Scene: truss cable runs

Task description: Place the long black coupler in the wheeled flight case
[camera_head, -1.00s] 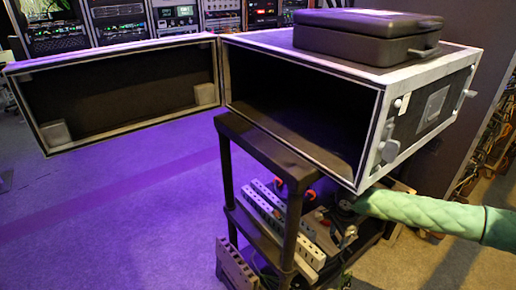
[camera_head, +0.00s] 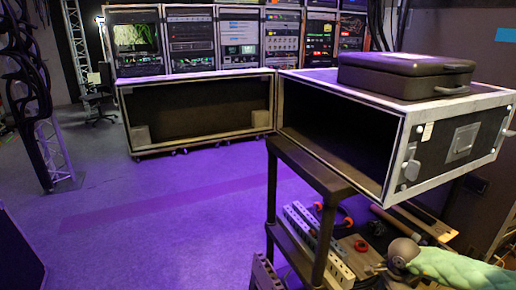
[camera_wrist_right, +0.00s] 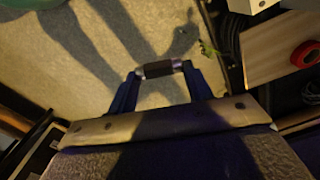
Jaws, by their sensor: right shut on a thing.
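The long black coupler (camera_wrist_right: 158,69) is a short dark cylinder with silvery ends. In the right wrist view it lies crosswise between the blue fingertips of my right gripper (camera_wrist_right: 160,72), which is shut on it above a pale floor. In the head view my green right arm comes in at the bottom right, below the case; its fingers and the coupler cannot be made out there. A grey-edged, open-fronted case (camera_head: 399,147) stands on a black cart, its dark inside facing left. My left gripper is not in view.
A black hard case (camera_head: 400,75) lies on top of the grey-edged case. The black cart (camera_head: 315,165) holds power strips (camera_head: 325,250) and tools below. Lit equipment racks (camera_head: 190,38) line the back. The purple floor at left is mostly clear.

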